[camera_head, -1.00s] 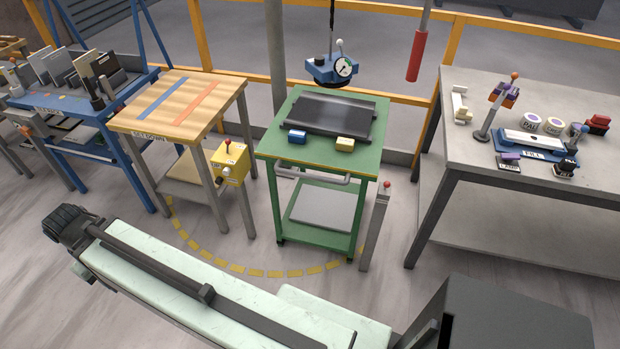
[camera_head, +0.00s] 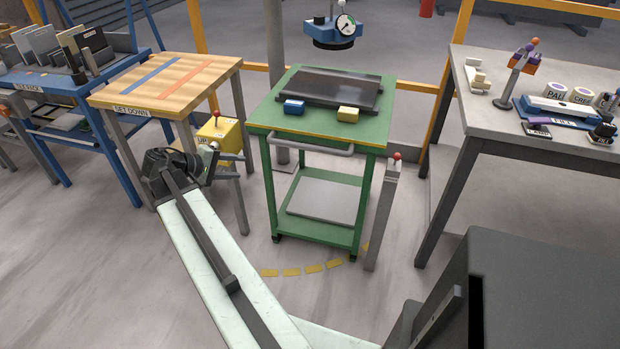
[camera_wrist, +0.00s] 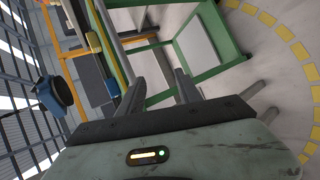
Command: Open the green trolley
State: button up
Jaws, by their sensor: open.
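The green trolley (camera_head: 262,122) stands in the middle of the head view. It has a grey bar handle (camera_head: 310,149) along its front edge and a grey slab (camera_head: 325,200) on its lower shelf. My gripper (camera_head: 224,163) is left of the trolley, in front of the yellow box, apart from the handle. It is open and empty. In the wrist view my two dark fingers (camera_wrist: 160,88) stand apart, with the trolley's green frame (camera_wrist: 228,42), tilted in the picture, beyond them. I cannot clearly tell the handle there.
A dark tray (camera_head: 330,88), a blue block (camera_head: 293,107) and a yellow block (camera_head: 348,114) sit on the trolley top. A grey post (camera_head: 382,218) with a red knob stands at its right front. A wooden-topped table (camera_head: 120,95) is left; a grey workbench (camera_head: 500,120) is right.

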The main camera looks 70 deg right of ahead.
aim_at(305, 148)
jog(key=s+d+g+b, duration=0.1)
jog(key=s+d+b, duration=0.1)
jog(key=s+d, duration=0.3)
jog(key=s+d+m+g+h+b, duration=0.1)
jog(key=s+d+g+b, duration=0.1)
jog(key=s+d, duration=0.4)
jog(key=s+d+g+h+b, duration=0.1)
jog(key=s+d+g+b, duration=0.1)
jog(key=s+d, duration=0.4)
jog(key=shift+s+d+f+m, duration=0.25)
jog(key=shift+s+f+m, duration=0.15)
jog(key=shift+s, duration=0.1)
grip_shut()
dwell(0.3)
